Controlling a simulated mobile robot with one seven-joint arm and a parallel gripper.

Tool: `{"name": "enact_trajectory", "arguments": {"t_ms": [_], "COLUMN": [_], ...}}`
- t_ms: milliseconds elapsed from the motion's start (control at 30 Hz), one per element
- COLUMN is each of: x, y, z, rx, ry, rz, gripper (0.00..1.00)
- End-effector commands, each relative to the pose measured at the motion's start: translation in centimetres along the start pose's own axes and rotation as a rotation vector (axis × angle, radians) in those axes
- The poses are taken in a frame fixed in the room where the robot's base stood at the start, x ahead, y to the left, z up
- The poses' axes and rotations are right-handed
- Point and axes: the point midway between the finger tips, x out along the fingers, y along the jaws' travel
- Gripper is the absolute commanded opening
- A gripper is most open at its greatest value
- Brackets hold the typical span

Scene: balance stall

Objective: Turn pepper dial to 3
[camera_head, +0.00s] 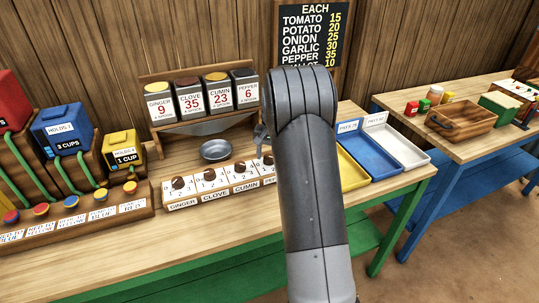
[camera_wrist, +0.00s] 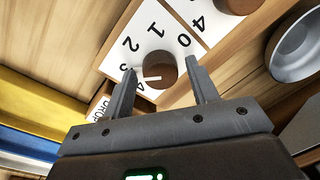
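In the wrist view a brown round dial knob (camera_wrist: 157,68) sits on a white number card (camera_wrist: 170,22) with digits from 0 to 4. Its white pointer (camera_wrist: 151,78) faces left, on the side of the 3 and 4; I cannot tell exactly which it marks. My gripper (camera_wrist: 160,68) is open, one finger on each side of the knob, with gaps showing.
Ginger (camera_head: 179,183), clove (camera_head: 210,175) and cumin (camera_head: 239,167) dials stand left of my arm. A metal bowl (camera_head: 215,149) is behind them, under spice boxes whose pepper box (camera_head: 246,88) shows 6. Yellow (camera_head: 364,176), blue (camera_head: 375,160) and white (camera_head: 402,148) trays lie to the right.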

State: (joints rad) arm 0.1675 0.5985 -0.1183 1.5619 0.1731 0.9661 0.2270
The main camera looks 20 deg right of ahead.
Motion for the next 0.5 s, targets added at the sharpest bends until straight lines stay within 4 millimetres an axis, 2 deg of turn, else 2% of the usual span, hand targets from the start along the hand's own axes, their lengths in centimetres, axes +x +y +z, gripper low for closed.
{"name": "enact_trajectory", "arguments": {"t_ms": [333, 500], "x": [-0.3, -2.7], "y": [0.0, 0.0], "z": [0.0, -0.1], "rx": [0.0, -0.001], "ry": [0.001, 0.005], "rz": [0.0, -0.001], "gripper": [0.58, 0.58]}}
